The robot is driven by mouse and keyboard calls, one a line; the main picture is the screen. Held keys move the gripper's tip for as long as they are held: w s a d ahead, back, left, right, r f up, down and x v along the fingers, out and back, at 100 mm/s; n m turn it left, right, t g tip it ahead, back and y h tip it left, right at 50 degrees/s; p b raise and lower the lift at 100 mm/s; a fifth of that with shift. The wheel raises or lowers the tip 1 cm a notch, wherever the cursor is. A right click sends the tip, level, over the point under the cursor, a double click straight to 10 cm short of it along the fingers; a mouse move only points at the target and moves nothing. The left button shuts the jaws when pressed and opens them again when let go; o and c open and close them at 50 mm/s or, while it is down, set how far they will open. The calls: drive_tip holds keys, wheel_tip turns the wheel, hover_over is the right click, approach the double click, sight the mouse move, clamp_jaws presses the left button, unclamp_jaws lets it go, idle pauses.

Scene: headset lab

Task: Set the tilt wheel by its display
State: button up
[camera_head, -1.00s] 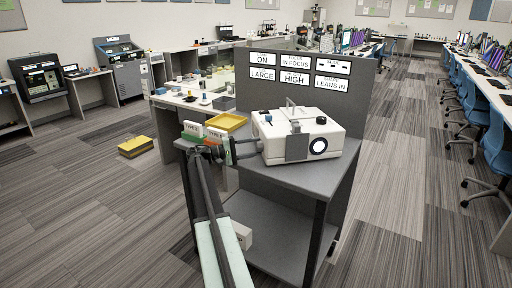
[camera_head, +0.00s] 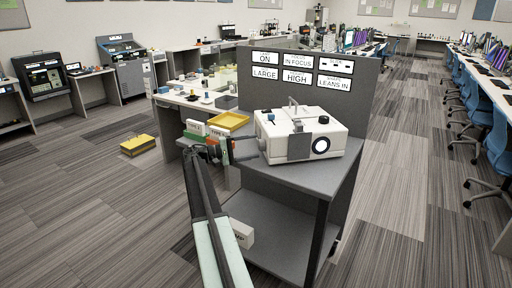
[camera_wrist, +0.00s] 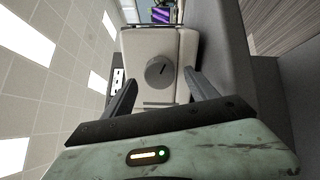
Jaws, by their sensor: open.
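A white box-shaped device (camera_head: 325,133) stands on a grey cart, with a round bright lens on its front. In the wrist view its pale side (camera_wrist: 157,50) fills the middle and carries a round grey wheel (camera_wrist: 160,73) with a dark pointer line toward the upper right. I cannot make out the wheel in the head view. My gripper (camera_head: 236,150) is at the device's left side. In the wrist view its open fingers (camera_wrist: 162,84) stand on either side of the wheel, apart from it. Display cards (camera_head: 333,82) on the panel behind include "LEANS IN", "HIGH", "LARGE" and "ON".
The grey cart top (camera_head: 300,178) is bare in front of the device. A yellow tray (camera_head: 230,121) and small labelled cards (camera_head: 194,128) lie behind my gripper. A grey upright panel (camera_head: 357,110) stands behind the device.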

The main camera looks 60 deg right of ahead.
drive_tip(key=v, duration=0.6)
drive_tip(key=shift+s, duration=0.1)
